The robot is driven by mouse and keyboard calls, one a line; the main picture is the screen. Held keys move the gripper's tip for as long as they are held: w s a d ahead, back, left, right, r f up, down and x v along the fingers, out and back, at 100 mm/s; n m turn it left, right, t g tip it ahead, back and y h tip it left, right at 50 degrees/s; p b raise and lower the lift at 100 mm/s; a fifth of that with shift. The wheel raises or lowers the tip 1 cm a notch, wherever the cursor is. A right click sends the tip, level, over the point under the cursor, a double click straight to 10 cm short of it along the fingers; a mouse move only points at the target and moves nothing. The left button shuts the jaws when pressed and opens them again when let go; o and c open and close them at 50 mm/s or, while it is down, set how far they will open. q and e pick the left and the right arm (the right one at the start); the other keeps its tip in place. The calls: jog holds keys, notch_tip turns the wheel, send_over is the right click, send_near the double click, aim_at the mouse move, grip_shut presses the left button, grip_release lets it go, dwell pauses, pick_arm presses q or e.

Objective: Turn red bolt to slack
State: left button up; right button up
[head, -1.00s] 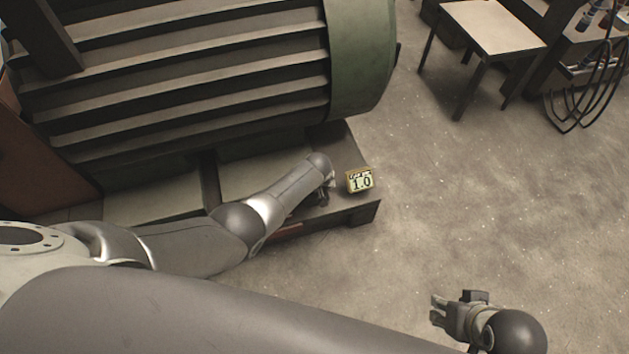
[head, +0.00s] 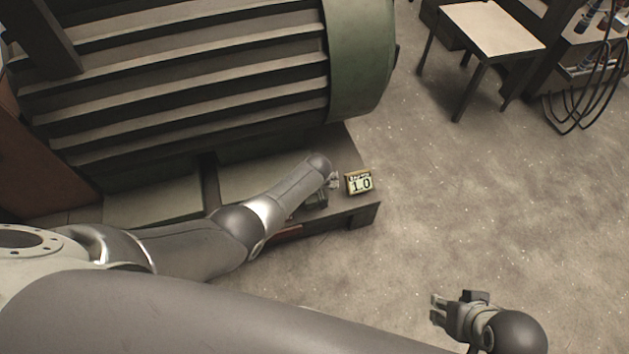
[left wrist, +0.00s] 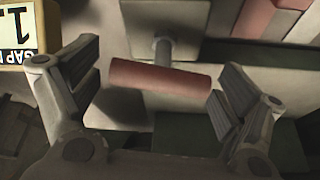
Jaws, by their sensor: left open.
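The red bolt (left wrist: 160,77) shows in the left wrist view as a red crossbar on a grey stem, lying nearly level and slightly tilted. My left gripper (left wrist: 157,82) is open, with one finger on each side of the crossbar. The right end of the bar is close to the right finger; I cannot tell if they touch. In the head view my left gripper (head: 328,189) is by the corner of the machine base, and my arm hides the bolt. My right gripper (head: 438,309) is at the lower right, over the floor, away from the base.
A small gap display (head: 360,183) reading 1.0 is just right of my left gripper, and its edge shows in the left wrist view (left wrist: 15,32). The large ribbed machine (head: 190,80) rises behind. A small table (head: 492,27) stands at the upper right. The floor between is clear.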

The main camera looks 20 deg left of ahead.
pick_arm(q)
jog(key=shift+r, duration=0.1)
jog(key=v, duration=1.1)
jog(key=shift+s+r, duration=0.3)
jog(key=shift+r, duration=0.05)
jog(key=shift+s, duration=0.1)
dwell(0.4)
